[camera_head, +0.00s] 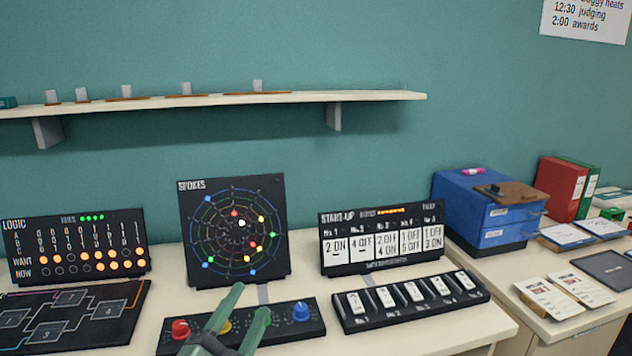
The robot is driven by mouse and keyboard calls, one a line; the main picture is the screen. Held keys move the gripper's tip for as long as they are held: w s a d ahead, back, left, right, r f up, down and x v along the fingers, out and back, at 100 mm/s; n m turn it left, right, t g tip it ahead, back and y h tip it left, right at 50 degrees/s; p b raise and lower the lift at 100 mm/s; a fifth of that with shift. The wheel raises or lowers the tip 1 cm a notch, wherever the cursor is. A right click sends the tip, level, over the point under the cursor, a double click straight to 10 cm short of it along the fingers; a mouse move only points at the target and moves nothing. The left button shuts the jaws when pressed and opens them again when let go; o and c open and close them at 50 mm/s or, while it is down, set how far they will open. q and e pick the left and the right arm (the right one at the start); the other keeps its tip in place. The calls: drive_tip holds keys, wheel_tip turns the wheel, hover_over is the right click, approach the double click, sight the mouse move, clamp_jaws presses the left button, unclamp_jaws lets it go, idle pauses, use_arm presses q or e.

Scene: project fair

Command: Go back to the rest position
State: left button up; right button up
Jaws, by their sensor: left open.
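I cannot tell whether the fingers touch the panel. My right gripper is not in view.
The SPOKES board (207,262), LOGIC board (20,275) and START-UP board (340,266) stand upright on the table. A switch panel (420,315) lies at right. A blue drawer box (460,208) stands further right. A shelf (370,97) spans the wall.

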use_arm(q)
drive_tip(key=s+a+f+n+g+y, duration=0.3)
drive_tip(key=s+a+f+n, duration=0.15)
drive_tip(key=f, duration=0.35)
drive_tip(key=s+a+f+n+g+y, duration=0.3)
drive_tip(key=a+f+n+g+y, duration=0.15)
drive_tip(key=f, duration=0.45)
drive_tip(key=s+f+n+g+h, duration=0.15)
drive_tip(key=s+f+g, duration=0.35)
drive_tip(key=s, duration=0.5)
drive_tip(key=s+f+n+g, duration=0.2)
drive_tip(key=s+f+g, duration=0.2)
drive_tip(key=s+f, duration=0.5)
wheel_tip(320, 180, down, 23)
drive_tip(key=s+g, duration=0.1)
drive_tip(key=s, duration=0.2)
drive_tip(key=s+a+f+g, duration=0.1)
drive_tip(key=s+a+f, duration=0.1)
drive_tip(key=s+f, duration=1.4)
drive_tip(key=shift+s+a+f+p, duration=0.25)
drive_tip(key=shift+s+a+p, duration=0.1)
drive_tip(key=shift+s, duration=0.2)
